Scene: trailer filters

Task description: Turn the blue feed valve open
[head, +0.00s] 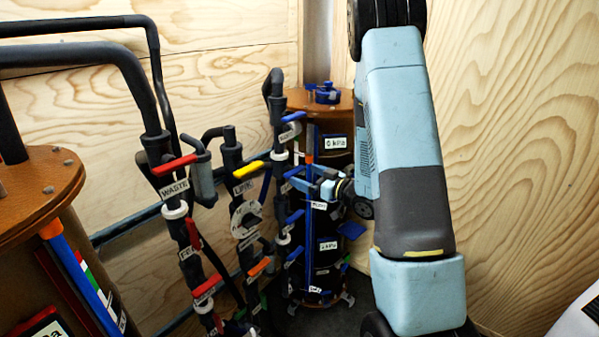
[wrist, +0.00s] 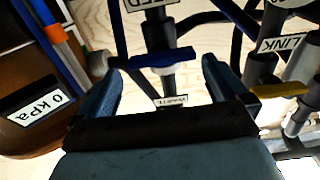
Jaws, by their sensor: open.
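Several blue valve levers sit on the dark pipe stack beside the rear filter column in the head view. One blue lever (head: 294,172) is at my gripper's height. In the wrist view, a blue lever (wrist: 150,59) lies nearly crosswise in front of the gap between my fingers, with a partly cut-off label ending in "EED" (wrist: 150,5) by it. My gripper (head: 296,181) is open and points left toward the pipes. Its two fingers (wrist: 163,72) also show in the wrist view, with nothing clamped between them. I cannot tell whether a fingertip touches the lever.
Pipes with red levers (head: 175,165) and a yellow lever (head: 248,170) stand left of the blue ones. The yellow lever (wrist: 278,90) is close to one finger in the wrist view. A brown-topped column (head: 50,180) is at left; plywood walls enclose the space.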

